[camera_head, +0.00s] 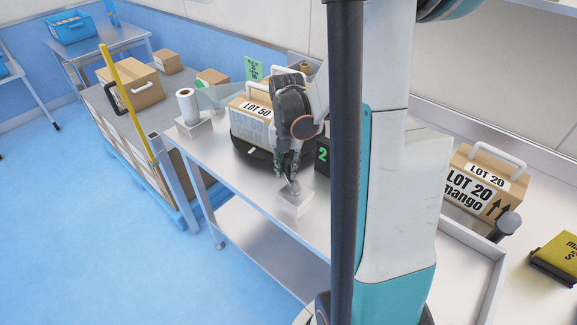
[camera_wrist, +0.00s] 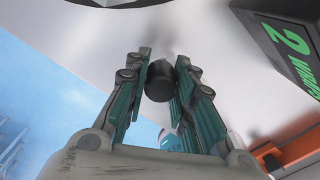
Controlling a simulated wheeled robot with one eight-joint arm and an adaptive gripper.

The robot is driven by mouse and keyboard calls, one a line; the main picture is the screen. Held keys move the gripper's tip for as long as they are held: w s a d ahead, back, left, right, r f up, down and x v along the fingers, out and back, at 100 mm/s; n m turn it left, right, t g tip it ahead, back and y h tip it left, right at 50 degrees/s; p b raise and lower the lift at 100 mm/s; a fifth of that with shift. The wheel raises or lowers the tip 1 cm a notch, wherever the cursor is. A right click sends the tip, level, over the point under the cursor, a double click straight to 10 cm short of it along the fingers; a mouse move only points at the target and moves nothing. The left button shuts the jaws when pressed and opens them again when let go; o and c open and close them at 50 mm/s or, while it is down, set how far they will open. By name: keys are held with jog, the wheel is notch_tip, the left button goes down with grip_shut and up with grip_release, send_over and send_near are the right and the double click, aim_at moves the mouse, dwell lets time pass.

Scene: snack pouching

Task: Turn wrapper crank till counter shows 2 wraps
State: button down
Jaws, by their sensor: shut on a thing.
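My gripper (camera_head: 291,180) is shut on the dark round crank knob (camera_wrist: 159,82), its two fingers on either side of it in the wrist view. The crank's pale base (camera_head: 295,204) stands on the steel table below the gripper; most of the crank arm is hidden. The black counter box (camera_head: 322,155) shows a green 2. In the wrist view the counter (camera_wrist: 290,45) reads 2 with a partly cut-off word after it. The LOT 50 carton (camera_head: 256,122) sits on the black turntable (camera_head: 248,152), with film around its side. The film roll (camera_head: 187,105) stands to the left.
A LOT 20 mango carton (camera_head: 475,185) and a yellow-topped block (camera_head: 556,258) are at the right. A yellow post (camera_head: 126,100) and a pallet of cartons (camera_head: 138,84) stand at the left. The front of the steel table (camera_head: 255,190) is bare.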

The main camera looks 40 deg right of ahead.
jog(key=c, duration=1.3)
grip_release()
jog(key=shift+c, duration=0.2)
notch_tip(320, 180, up, 12)
